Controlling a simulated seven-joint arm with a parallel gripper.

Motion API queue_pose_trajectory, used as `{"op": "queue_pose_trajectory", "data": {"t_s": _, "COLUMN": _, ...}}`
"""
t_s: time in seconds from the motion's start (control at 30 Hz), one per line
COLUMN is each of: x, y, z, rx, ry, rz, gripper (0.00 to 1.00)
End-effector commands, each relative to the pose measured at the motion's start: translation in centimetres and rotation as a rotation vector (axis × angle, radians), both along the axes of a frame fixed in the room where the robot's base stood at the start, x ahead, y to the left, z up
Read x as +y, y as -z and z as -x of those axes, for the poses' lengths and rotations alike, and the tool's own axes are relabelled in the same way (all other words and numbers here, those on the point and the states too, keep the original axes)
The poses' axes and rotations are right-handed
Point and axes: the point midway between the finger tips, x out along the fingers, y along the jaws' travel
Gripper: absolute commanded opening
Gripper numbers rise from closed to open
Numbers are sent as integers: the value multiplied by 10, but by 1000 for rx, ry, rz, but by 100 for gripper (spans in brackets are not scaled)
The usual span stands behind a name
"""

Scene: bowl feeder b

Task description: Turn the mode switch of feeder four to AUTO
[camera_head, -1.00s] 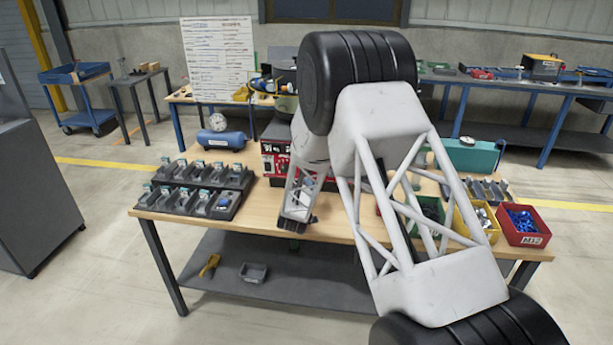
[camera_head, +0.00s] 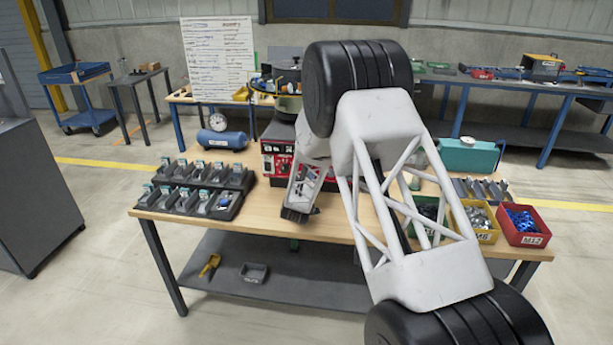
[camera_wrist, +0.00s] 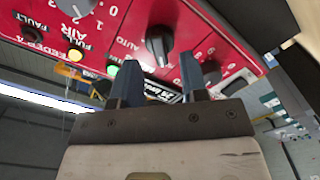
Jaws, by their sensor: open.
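In the wrist view, the mode switch (camera_wrist: 158,42) is a black knob with a pale pointer line on a red panel (camera_wrist: 215,28). The word AUTO is printed left of it and a 0 above left. My gripper (camera_wrist: 160,65) is open, its two blue-grey fingers apart, with the knob in the gap between the tips. I cannot tell whether a finger touches the knob. In the head view, the red feeder box (camera_head: 272,160) stands on the wooden bench, partly behind my arm; the gripper's fingers cannot be made out there.
On the panel, a numbered air dial (camera_wrist: 75,6), a green lamp (camera_wrist: 112,70) and another dark knob (camera_wrist: 211,70) sit near the fingers. On the bench (camera_head: 275,215) are black trays of parts (camera_head: 222,205), a blue air tank (camera_head: 222,139) and a red bin (camera_head: 520,238).

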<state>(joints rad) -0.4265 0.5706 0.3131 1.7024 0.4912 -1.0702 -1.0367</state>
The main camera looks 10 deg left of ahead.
Motion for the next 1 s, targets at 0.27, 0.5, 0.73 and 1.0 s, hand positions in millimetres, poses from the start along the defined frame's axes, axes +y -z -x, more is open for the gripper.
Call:
{"op": "queue_pose_trajectory", "data": {"t_s": 0.27, "x": 0, "y": 0, "z": -24, "rx": 0, "ry": 0, "rz": 0, "gripper": 40}}
{"op": "queue_pose_trajectory", "data": {"t_s": 0.5, "x": 0, "y": 0, "z": -31, "rx": 0, "ry": 0, "rz": 0, "gripper": 40}}
{"op": "queue_pose_trajectory", "data": {"t_s": 0.73, "x": 0, "y": 0, "z": -31, "rx": 0, "ry": 0, "rz": 0, "gripper": 40}}
{"op": "queue_pose_trajectory", "data": {"t_s": 1.0, "x": 0, "y": 0, "z": -30, "rx": 1, "ry": -1, "rz": 0, "gripper": 1}}
